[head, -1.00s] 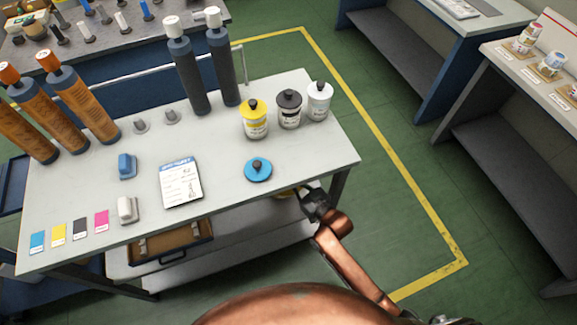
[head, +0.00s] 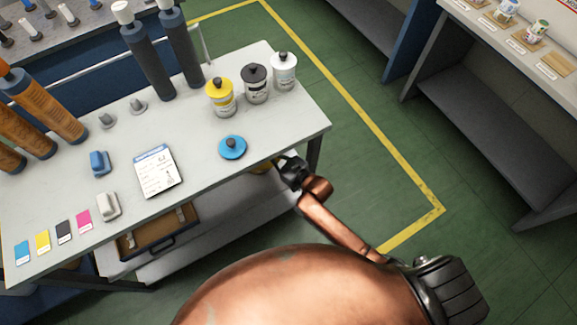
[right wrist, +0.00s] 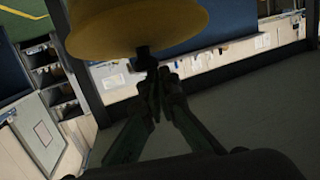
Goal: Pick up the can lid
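A blue can lid (head: 232,148) with a dark knob lies flat on the grey tabletop, near its front edge. My right gripper (head: 290,172) is just off that edge, to the right of the blue lid and apart from it. In the right wrist view a yellow rounded thing (right wrist: 140,25) with a black knob (right wrist: 143,58) fills the top. The right fingertips (right wrist: 160,78) are close together right by this knob; I cannot tell whether they grip it. A little yellow shows beside the gripper in the head view. My left gripper is out of view.
A yellow can (head: 221,97), a black can (head: 256,84) and a white can (head: 284,71) stand behind the blue lid. A white label sheet (head: 156,172) lies left of it. Dark bottles (head: 150,60) stand farther back. Green floor is clear to the right.

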